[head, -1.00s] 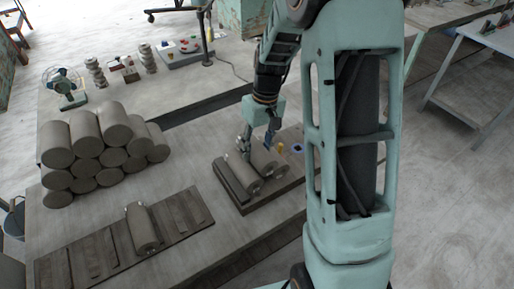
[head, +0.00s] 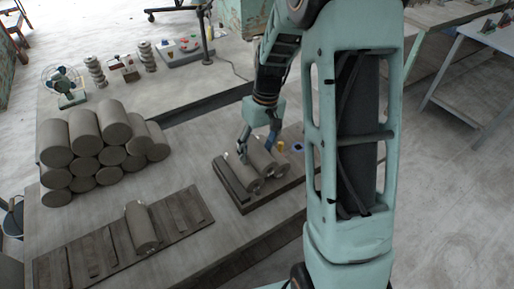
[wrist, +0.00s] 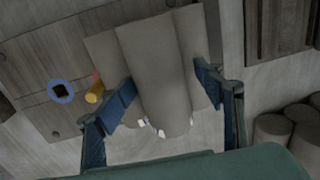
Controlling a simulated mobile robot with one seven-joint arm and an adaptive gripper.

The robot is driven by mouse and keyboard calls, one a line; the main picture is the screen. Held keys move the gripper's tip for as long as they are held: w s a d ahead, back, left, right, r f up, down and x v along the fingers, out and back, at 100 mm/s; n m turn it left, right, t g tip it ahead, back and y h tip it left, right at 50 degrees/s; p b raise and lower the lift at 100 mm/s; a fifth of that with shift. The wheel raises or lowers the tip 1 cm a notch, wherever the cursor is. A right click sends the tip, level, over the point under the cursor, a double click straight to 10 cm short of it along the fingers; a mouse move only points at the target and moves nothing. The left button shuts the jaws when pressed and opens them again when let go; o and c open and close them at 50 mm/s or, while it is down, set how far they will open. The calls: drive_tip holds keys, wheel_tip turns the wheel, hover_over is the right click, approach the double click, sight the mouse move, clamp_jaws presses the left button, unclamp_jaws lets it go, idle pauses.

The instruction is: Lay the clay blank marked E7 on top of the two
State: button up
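Three grey clay cylinders show in the wrist view, side by side: a middle one (wrist: 155,65), a left one (wrist: 103,50) and a right one (wrist: 192,50). The middle one looks nearest the camera and overlaps both others, as if resting on top of them. In the head view the group (head: 262,158) lies on a dark board (head: 243,208). No E7 mark is legible; small white marks show at the cylinder ends. My gripper (wrist: 168,92) is open, its blue-tipped fingers astride the middle cylinder with gaps beside it; it also shows in the head view (head: 257,143).
Another clay cylinder (head: 141,228) lies on a slatted board (head: 83,262) at the front left. A stack of several cylinders (head: 85,140) stands at the left. A yellow piece (wrist: 95,92) and a blue ring (wrist: 61,92) are beside the group. Table between is clear.

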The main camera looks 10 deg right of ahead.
drive_tip(key=shift+r, duration=0.1)
wheel_tip(320, 180, up, 12)
drive_tip(key=d, duration=0.1)
drive_tip(key=shift+w+d, duration=0.2)
drive_tip(key=shift+d, duration=0.05)
idle(0.8)
